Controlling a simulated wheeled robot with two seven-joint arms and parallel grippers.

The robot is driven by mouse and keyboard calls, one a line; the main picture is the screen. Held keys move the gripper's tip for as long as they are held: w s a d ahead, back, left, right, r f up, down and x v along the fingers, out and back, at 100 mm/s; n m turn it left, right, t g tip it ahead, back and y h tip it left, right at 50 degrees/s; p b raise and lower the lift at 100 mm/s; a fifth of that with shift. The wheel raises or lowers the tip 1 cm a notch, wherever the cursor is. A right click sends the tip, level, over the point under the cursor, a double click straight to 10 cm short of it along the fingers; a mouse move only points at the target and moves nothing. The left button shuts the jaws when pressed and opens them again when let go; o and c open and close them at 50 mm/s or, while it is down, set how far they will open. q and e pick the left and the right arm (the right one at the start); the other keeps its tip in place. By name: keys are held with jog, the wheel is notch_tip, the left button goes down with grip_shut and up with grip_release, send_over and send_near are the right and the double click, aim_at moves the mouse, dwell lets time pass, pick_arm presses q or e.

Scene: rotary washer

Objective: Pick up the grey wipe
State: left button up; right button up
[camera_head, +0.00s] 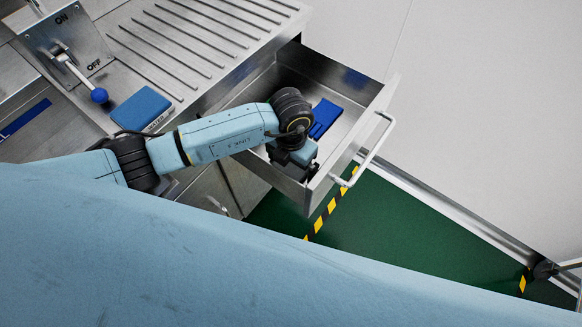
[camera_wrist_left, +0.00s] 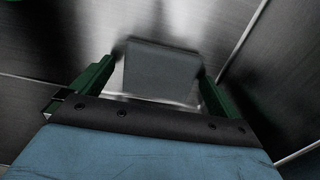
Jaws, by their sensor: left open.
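The grey wipe (camera_wrist_left: 160,72) lies on the metal drawer floor in the left wrist view, a dark grey folded rectangle. My left gripper (camera_wrist_left: 157,85) is open, with one green finger on either side of the wipe. I cannot tell whether the fingers touch it. In the head view my left gripper (camera_head: 292,168) reaches down into the open drawer (camera_head: 352,126); the arm hides the grey wipe there. My right gripper is not in view.
A blue folded item (camera_head: 324,118) lies in the drawer beyond my wrist. A blue sponge-like block (camera_head: 141,108) and an ON/OFF lever (camera_head: 78,75) are on the ribbed steel counter (camera_head: 195,45). The drawer's handle (camera_head: 370,150) faces the green floor (camera_head: 400,220).

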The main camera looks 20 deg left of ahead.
aim_at(291, 166)
pick_arm(q)
jog(key=c, duration=1)
jog(key=shift+r, duration=0.2)
notch_tip(291, 166, up, 10)
jog(key=p, duration=0.2)
jog(key=shift+f, duration=0.15)
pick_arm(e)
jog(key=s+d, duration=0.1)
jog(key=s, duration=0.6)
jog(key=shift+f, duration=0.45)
